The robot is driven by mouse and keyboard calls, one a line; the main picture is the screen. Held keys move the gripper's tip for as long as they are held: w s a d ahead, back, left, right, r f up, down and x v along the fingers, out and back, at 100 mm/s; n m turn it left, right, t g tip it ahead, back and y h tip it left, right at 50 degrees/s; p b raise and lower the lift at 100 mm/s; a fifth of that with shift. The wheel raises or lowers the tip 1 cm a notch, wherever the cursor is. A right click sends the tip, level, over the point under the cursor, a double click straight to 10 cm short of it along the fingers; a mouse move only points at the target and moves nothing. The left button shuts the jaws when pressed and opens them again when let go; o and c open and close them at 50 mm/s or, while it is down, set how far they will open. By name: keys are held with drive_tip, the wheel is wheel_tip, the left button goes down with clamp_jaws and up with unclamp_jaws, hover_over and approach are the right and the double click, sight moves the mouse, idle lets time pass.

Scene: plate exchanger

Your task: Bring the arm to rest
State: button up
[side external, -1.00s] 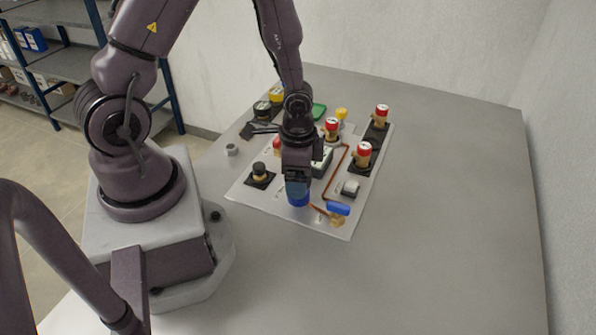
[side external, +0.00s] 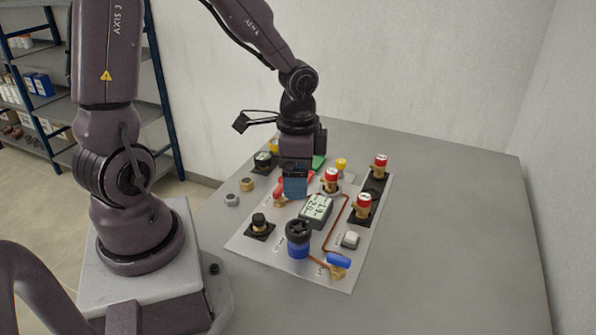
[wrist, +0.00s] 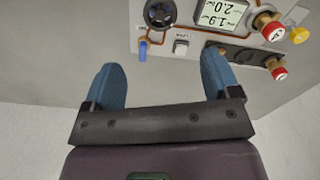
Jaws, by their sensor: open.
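My gripper (side external: 295,187) hangs above the rear middle of the light grey panel (side external: 285,257) in the side view, fingers pointing down. In the wrist view my gripper (wrist: 163,85) shows two blue fingers spread apart with nothing between them. The panel lies on the grey table and carries the parts. A blue pump-like part with a black top (side external: 298,238) stands on the panel, clear of the gripper. A display box (side external: 316,210) sits behind it, reading 1.9 and 2.0 in the wrist view (wrist: 219,14). The gripper partly hides the red-handled valve (side external: 281,188).
Red-capped brass valves (side external: 363,203) stand along the panel's right side. A blue-handled valve (side external: 339,261) is at the front, a black knob (side external: 260,225) at the left. The table's right side (side external: 450,230) is clear.

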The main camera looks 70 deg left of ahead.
idle(0.3)
drive_tip(key=s+d+r+n+t, duration=0.2)
drive_tip(key=s+r, duration=0.1)
drive_tip(key=r, duration=0.5)
drive_tip(key=s+d+r+n+t, duration=0.2)
drive_tip(key=s+r+n+t, duration=0.1)
drive_tip(key=r, duration=0.5)
drive_tip(key=shift+s+d+r+t, duration=0.3)
drive_tip(key=shift+s, duration=0.45)
idle(0.8)
